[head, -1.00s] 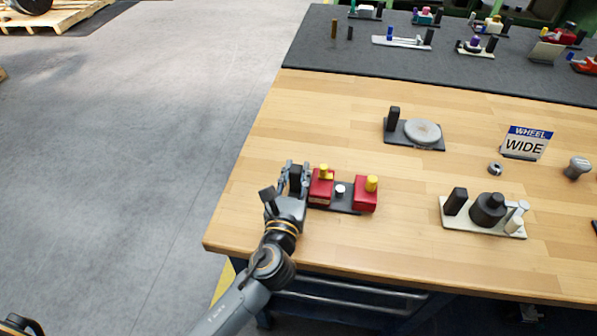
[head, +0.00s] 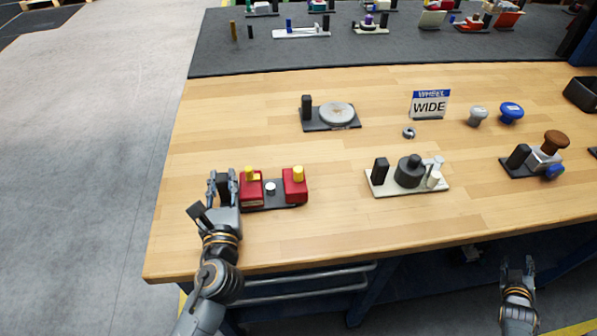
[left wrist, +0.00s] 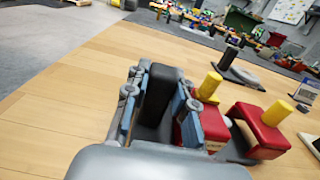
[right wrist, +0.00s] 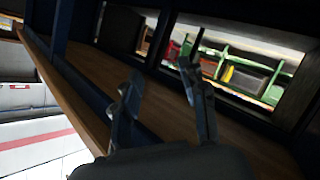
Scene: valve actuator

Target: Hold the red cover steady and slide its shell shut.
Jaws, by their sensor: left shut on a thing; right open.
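The red cover stands on a dark base plate (head: 272,203) near the table's front left. It shows as two separate red blocks, a left one (head: 251,191) and a right one (head: 295,189), each with a yellow peg on top. A small white-topped post (head: 270,188) stands in the gap between them. My left gripper (head: 222,179) is shut on the black upright handle (left wrist: 160,92) at the plate's left end, beside the left block. My right gripper (head: 518,267) is open and empty, low in front of the table's front edge; the right wrist view shows its spread fingers (right wrist: 165,95).
A white plate with a black cylinder (head: 410,172) is to the right, a round grey disc fixture (head: 337,114) behind. A WHEEL WIDE sign (head: 430,104), loose knobs (head: 511,112) and a brown-knobbed fixture (head: 547,154) stand farther right. Wood in front of the cover is clear.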

